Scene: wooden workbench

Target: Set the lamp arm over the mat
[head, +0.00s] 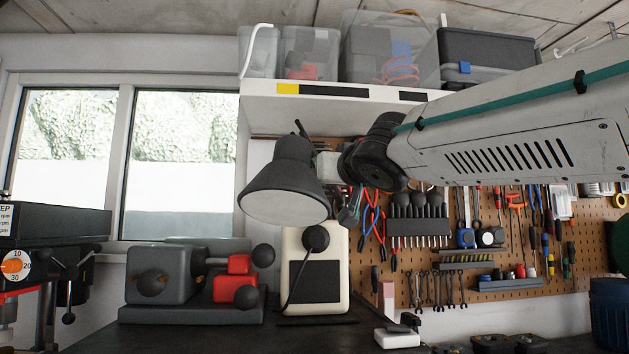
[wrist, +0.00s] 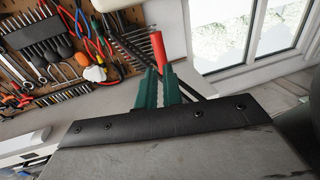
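The lamp's dark cone-shaped shade (head: 285,190) hangs in the middle of the head view, pale opening downward. In the wrist view, dark thin lamp bars (wrist: 130,48) run slantwise behind a red handle (wrist: 158,50). My gripper (wrist: 160,72) has two green fingers, one on each side of the handle's lower end, with a narrow gap that matches its width. It looks shut on the handle. I cannot make out the mat in either view.
A grey machine with red blocks (head: 160,275) and a cream box (head: 315,270) stand on the dark bench under the shade. A pegboard (head: 400,280) with tools is behind. A shelf (head: 340,100) with plastic bins is above. Windows (head: 180,165) are at left.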

